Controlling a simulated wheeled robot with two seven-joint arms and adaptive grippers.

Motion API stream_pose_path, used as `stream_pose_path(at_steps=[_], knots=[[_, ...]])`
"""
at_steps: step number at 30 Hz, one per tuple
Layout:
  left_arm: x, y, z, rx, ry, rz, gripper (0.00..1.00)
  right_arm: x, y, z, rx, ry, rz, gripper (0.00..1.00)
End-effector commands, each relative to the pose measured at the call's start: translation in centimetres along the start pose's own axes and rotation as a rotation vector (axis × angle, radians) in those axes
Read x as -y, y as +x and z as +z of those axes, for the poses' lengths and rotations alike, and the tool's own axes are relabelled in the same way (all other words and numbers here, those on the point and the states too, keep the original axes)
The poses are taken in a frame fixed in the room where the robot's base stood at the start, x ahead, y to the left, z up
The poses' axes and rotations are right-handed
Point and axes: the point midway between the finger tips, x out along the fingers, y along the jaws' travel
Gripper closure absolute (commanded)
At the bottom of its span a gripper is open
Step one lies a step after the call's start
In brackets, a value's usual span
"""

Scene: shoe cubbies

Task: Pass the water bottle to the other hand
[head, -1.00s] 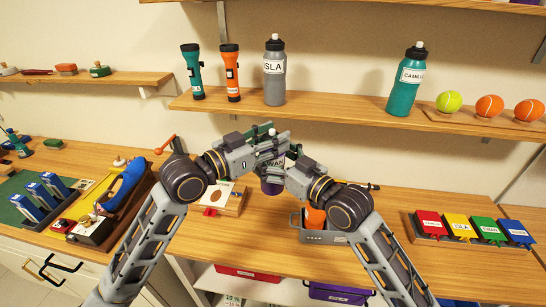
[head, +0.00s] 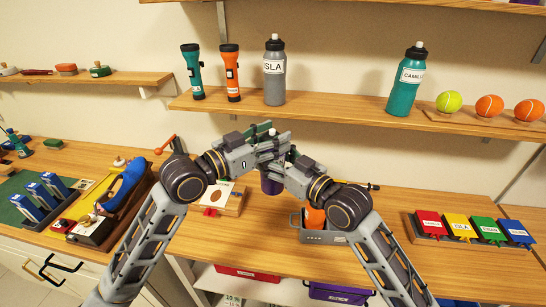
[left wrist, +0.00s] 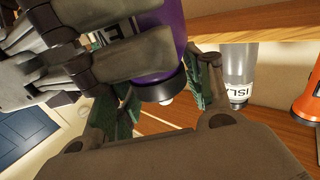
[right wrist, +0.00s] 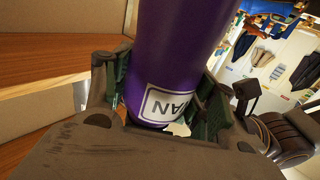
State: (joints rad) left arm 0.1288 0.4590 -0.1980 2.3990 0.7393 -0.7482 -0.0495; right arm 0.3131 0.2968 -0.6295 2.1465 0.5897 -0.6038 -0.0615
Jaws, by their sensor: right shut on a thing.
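The purple water bottle (head: 271,185) hangs in the air above the middle of the counter, between my two grippers. My right gripper (head: 286,166) is shut on it; the right wrist view shows the purple body (right wrist: 175,55) between the fingers, with a white label partly reading "AN". My left gripper (head: 268,148) is around the bottle's dark-capped end. In the left wrist view its green-padded fingers (left wrist: 162,95) stand open on either side of the cap, with a gap on the right. The grippers hide much of the bottle in the head view.
A grey bottle labelled ISLA (head: 274,75) and a teal bottle (head: 406,82) stand on the shelf behind, with two flashlights and several balls. A grey bin (head: 322,236) sits on the counter below right, a wooden board (head: 228,200) below left.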

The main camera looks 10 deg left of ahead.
Motion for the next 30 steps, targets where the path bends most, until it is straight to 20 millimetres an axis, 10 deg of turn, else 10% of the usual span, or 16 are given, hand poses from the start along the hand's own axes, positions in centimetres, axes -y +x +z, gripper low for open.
stream_pose_path(at_steps=[30], knots=[[0.0,0.0,-2.9,0.001,0.002,0.000,0.31,0.0,0.0,-0.2,-0.004,-0.001,0.000,0.85]])
